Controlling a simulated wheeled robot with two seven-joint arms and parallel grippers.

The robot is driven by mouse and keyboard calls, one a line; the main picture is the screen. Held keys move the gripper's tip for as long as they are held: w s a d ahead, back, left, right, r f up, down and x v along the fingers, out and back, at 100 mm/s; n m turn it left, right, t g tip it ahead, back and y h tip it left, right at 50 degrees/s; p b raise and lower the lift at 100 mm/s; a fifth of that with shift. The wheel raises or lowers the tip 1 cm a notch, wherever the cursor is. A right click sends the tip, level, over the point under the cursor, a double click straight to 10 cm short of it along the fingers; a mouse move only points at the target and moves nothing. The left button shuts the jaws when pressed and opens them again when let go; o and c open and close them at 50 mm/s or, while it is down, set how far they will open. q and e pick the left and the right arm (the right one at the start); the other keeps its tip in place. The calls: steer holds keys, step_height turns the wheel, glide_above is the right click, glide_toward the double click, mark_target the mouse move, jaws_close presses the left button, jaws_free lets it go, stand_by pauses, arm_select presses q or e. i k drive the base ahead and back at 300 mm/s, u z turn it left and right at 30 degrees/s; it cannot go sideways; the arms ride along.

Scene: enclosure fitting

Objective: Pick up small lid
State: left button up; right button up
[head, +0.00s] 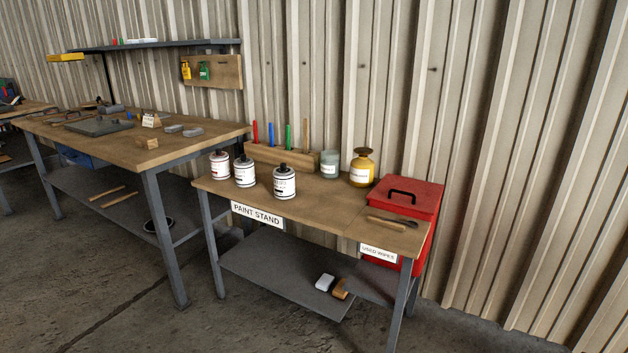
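I cannot make out for certain which thing is the small lid. On the left workbench (208,144) lies a flat dark grey panel (98,127) with what looks like a handle. Two small grey pieces (192,132) lie to its right, and another grey piece (112,109) lies behind it. These are too small to identify. A wooden block (147,143) sits near the bench's front edge. Neither of my grippers is in view.
The paint stand (322,211) is nearest, holding several white-labelled cans (284,183), a yellow jar (362,168), a glass jar (330,164) and a brush (392,222). A red bin (411,196) stands at its right end. The concrete floor (110,290) in front is clear.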

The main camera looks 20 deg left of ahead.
mark_target(284, 170)
steer(key=u, duration=0.65)
steer(key=i, duration=0.55)
steer(key=u, duration=0.8)
steer(key=i, duration=0.8)
steer(key=z, duration=0.15)
